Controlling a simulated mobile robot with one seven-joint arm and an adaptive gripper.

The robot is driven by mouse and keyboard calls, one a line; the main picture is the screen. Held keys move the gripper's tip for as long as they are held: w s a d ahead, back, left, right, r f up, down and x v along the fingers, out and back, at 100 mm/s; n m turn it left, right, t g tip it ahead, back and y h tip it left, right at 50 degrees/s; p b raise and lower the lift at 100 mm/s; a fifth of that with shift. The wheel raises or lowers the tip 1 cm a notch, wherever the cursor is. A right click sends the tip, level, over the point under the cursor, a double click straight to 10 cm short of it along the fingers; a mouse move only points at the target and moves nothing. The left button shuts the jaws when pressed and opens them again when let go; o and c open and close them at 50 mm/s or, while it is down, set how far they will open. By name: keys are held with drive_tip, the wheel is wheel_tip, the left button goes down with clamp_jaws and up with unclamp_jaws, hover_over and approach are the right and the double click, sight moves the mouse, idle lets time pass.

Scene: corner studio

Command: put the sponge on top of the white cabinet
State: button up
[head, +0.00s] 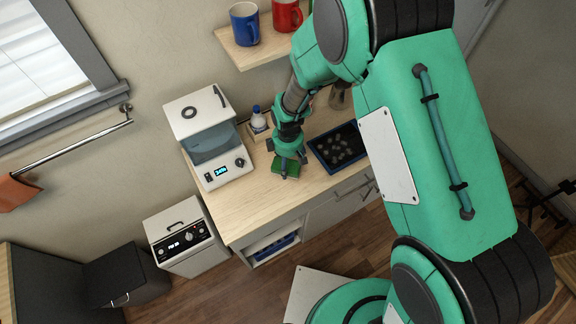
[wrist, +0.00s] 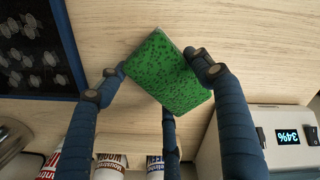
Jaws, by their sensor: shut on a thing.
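The green speckled sponge (wrist: 165,75) is held between the dark blue fingers of my gripper (wrist: 158,75). In the head view the sponge (head: 283,168) shows just under my gripper (head: 288,163), over the wooden counter near its front edge. I cannot tell whether it touches the wood. A white box-shaped unit (head: 186,238), which may be the white cabinet, stands on the floor left of the counter. It has a black control panel, and its top bears a dark handle. My gripper is to the right of it and above it.
A white machine (head: 208,137) with a lit display stands on the counter's left part. A dark tray (head: 338,147) with small round things lies to the right. A bottle (head: 257,117) stands behind. Blue (head: 245,24) and red (head: 287,15) mugs are on the shelf.

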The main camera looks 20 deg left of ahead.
sight(288, 162)
drive_tip(key=shift+f, duration=1.1)
drive_tip(key=shift+f, duration=0.15)
drive_tip(key=o, duration=1)
wheel_tip(288, 162, up, 12)
drive_tip(key=shift+r, duration=0.2)
